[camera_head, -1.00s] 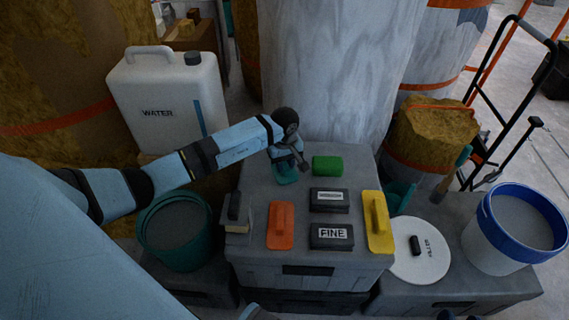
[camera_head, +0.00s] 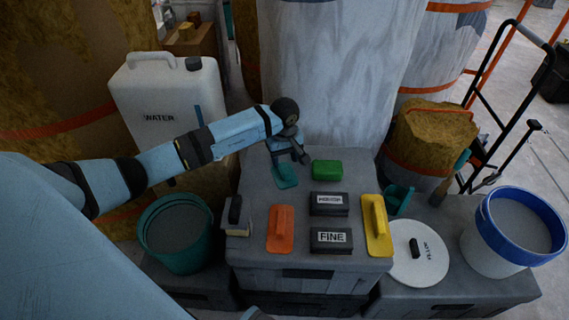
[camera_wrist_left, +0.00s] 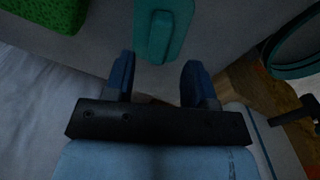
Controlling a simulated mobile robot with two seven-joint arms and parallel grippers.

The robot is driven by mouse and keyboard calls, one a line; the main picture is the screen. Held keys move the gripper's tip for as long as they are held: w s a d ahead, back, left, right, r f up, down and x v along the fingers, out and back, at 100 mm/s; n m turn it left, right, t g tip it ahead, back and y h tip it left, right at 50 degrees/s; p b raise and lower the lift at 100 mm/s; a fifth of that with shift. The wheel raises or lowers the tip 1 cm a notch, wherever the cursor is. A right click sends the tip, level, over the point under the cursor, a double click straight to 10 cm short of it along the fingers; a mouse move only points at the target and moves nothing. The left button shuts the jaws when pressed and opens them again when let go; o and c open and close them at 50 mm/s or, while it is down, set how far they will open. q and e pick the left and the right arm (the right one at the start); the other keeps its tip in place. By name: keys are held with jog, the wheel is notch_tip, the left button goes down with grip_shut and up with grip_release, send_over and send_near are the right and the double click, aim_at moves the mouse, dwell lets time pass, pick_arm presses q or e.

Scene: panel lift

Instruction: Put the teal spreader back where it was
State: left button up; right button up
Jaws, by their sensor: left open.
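The teal spreader (camera_head: 284,178) lies on the back left of the grey case top (camera_head: 262,200), left of the green sponge (camera_head: 327,170). My left gripper (camera_head: 291,156) is just above and behind it, partly in front of its far end. In the left wrist view the open, empty fingers (camera_wrist_left: 158,80) point towards the spreader (camera_wrist_left: 165,30), which lies beyond their tips with a clear gap. A corner of the green sponge (camera_wrist_left: 45,12) shows there too. My right gripper is not in view.
On the case are an orange float (camera_head: 281,230), a yellow float (camera_head: 377,225), a black block marked FINE (camera_head: 331,240) and another labelled block (camera_head: 329,204). A teal bucket (camera_head: 176,235) stands left; a white lid (camera_head: 419,262) and blue-rimmed bucket (camera_head: 500,245) stand right.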

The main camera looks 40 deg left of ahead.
aim_at(284, 168)
pick_arm(q)
notch_tip(284, 168, up, 7)
jog(key=p, duration=0.1)
jog(key=s+d+f+n+h, duration=0.15)
jog(key=s+d+h, duration=0.25)
jog(key=d, duration=0.5)
jog(key=s+d+f+n+h, duration=0.1)
jog(key=s+d+n+h, duration=0.2)
jog(key=d, duration=0.5)
jog(key=s+d+r+n+t+h, duration=0.7)
jog(key=d+r+n+h, duration=0.3)
jog(key=n, duration=0.5)
jog(key=s+a+f+m+t+y, duration=0.2)
jog(key=s+f+m+y, duration=0.3)
jog(key=m, duration=1.1)
jog(key=s+a+f+m+t+y, duration=0.3)
jog(key=s+a+f+m+y, duration=0.2)
jog(key=m, duration=1.2)
jog(key=s+y, duration=0.1)
jog(key=y, duration=0.1)
jog(key=shift+s+a+f+y, duration=0.15)
jog(key=shift+a+f+y, duration=0.1)
jog(key=shift+y, duration=0.05)
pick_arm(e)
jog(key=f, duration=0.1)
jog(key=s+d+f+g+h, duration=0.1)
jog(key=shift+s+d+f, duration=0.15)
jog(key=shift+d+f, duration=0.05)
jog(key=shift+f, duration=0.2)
